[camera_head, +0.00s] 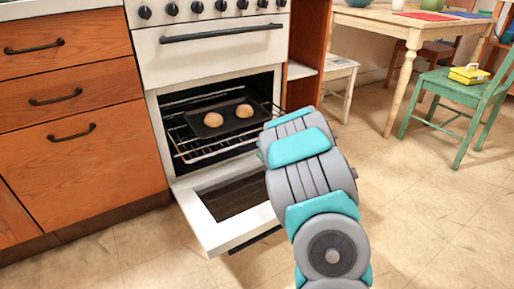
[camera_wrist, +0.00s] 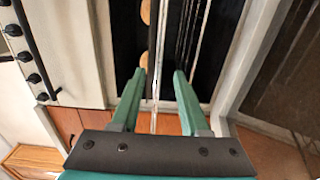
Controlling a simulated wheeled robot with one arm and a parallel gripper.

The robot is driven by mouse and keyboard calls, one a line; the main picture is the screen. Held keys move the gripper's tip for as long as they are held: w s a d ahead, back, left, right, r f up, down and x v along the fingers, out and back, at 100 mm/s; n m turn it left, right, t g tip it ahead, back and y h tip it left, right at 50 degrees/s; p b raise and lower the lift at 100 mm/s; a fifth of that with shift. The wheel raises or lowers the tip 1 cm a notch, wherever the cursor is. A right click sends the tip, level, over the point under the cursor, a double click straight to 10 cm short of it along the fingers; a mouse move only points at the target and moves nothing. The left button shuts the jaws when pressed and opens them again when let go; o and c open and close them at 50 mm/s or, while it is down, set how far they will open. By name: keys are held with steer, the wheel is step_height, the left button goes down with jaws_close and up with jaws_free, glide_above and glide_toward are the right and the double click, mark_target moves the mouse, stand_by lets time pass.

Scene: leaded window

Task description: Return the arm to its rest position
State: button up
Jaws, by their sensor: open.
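My gripper (camera_wrist: 159,78) is open, with two green fingers apart and nothing held between them. In the wrist view it points at the front of the open oven, with rack wires running between and beyond the fingers. In the head view my grey and teal arm reaches toward the oven, and its own links hide the gripper. The arm is bent and stretched out in front of the oven's right side.
The oven door (camera_head: 215,240) hangs open and low. A dark tray (camera_head: 205,105) with two round buns (camera_head: 244,111) sits on the rack (camera_head: 200,150). Wooden drawers (camera_head: 70,95) stand left. A table (camera_head: 400,25) and green chair (camera_head: 460,88) stand right; floor between is clear.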

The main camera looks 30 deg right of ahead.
stand_by(0.5)
steer(key=s+a+r+m+g, duration=0.2)
steer(key=s+a+m+g, duration=0.5)
steer(key=s, duration=0.7)
steer(key=s+a+r+m+g, duration=0.2)
steer(key=s+a+m+g, duration=0.35)
steer(key=s+a, duration=0.65)
steer(key=s+a+r+m+g, duration=0.1)
steer(key=s+a+m+g, duration=0.55)
steer(key=s, duration=0.95)
step_height(320, 180, up, 14)
steer(key=s+p, duration=0.1)
steer(key=p, duration=1.2)
steer(key=shift+s+f+n+g+h, duration=0.2)
steer(key=shift+s+n+g+h, duration=0.1)
steer(key=shift+g, duration=0.1)
